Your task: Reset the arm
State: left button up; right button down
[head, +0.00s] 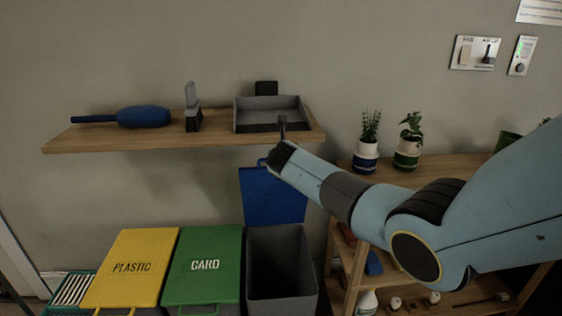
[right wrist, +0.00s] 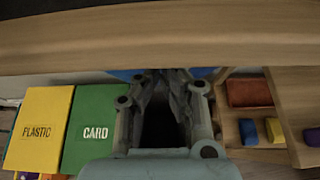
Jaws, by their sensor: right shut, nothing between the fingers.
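My right arm comes in from the right in the head view. Its right gripper (head: 272,146) is in front of the wooden wall shelf (head: 180,138), near the front edge below the grey tray. In the right wrist view the gripper (right wrist: 165,82) is seen from behind, with its fingers shut and nothing seen held. The shelf's edge (right wrist: 160,40) spans the top of that view, close beyond the fingertips. Whether the gripper touches the shelf, I cannot tell. My left gripper is not in view.
The shelf holds a blue duster-like object (head: 144,117), a grey upright item (head: 193,108) and a grey tray (head: 268,103). Below are yellow (head: 130,268) and green (head: 203,264) lidded bins, and an open bin (head: 282,262) with a raised blue lid. Potted plants (head: 366,156) stand right.

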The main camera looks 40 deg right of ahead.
jog(key=v, duration=0.7)
jog(key=shift+s+f, duration=0.1)
jog(key=shift+s, duration=0.05)
jog(key=s+a+f+n+b, duration=0.1)
jog(key=s+f+n+b, duration=0.2)
jog(key=s+f+n, duration=0.9)
jog(key=s+a+f+n+b, duration=0.1)
jog(key=s+f+n+b, duration=0.35)
jog(key=s+f, duration=1.35)
jog(key=s+a+f+n+g+y, duration=0.2)
jog(key=s+a+f+n+g, duration=0.1)
jog(key=s+f+n, duration=0.4)
jog(key=s+a+f+n+g+y, duration=0.2)
jog(key=s+f+n+g, duration=0.1)
jog(key=s+f+n, duration=0.4)
jog(key=s+a+f+n+g+y, duration=0.1)
jog(key=s+a+f+n+g, duration=0.2)
jog(key=s+f+n, duration=0.4)
jog(key=s+n, duration=0.5)
jog(key=s, duration=0.3)
jog(key=shift+a+f+g+y, duration=0.25)
jog(key=shift+a+g+y, duration=0.05)
jog(key=shift+g+y, duration=0.1)
